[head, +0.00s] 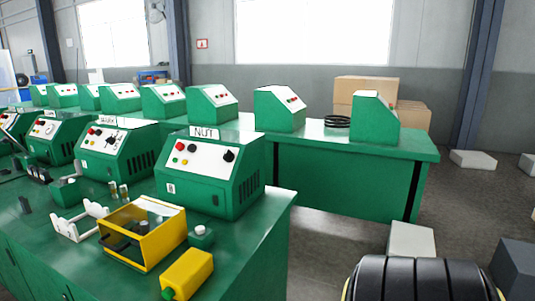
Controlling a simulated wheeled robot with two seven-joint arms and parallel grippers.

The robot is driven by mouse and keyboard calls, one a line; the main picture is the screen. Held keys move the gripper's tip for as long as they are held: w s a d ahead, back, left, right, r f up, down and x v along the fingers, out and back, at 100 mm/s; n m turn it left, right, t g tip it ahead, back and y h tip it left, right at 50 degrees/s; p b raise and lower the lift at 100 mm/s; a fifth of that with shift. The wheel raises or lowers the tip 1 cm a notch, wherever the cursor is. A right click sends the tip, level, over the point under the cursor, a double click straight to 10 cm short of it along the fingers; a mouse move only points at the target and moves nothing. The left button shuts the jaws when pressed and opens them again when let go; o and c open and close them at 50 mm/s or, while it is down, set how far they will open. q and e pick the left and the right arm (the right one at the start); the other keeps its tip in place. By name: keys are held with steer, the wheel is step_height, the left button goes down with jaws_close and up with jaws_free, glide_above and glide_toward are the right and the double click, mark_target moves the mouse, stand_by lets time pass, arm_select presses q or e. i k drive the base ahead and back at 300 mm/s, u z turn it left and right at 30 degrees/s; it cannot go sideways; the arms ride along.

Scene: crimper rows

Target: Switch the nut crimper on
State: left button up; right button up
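The nut crimper is a green box-shaped machine (190,190) with a "NUT" sign (204,133) on top. It stands at the right end of the front green bench. Its sloped white panel (203,156) carries small red, yellow and green buttons and a black knob (229,155). Small dark fittings show low on its front face. Whether it is on or off cannot be told. Neither of my grippers is in view.
Similar crimpers stand to its left, one also labelled (107,120). In front lie a yellow-framed box (160,237), a yellow block (188,272) and a white bracket (75,226). A second bench (330,178) stands behind. A black ribbed object (418,280) fills the lower right.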

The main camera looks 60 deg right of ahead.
mark_target(228, 156)
steer(key=z, duration=0.8)
steer(key=i, duration=0.45)
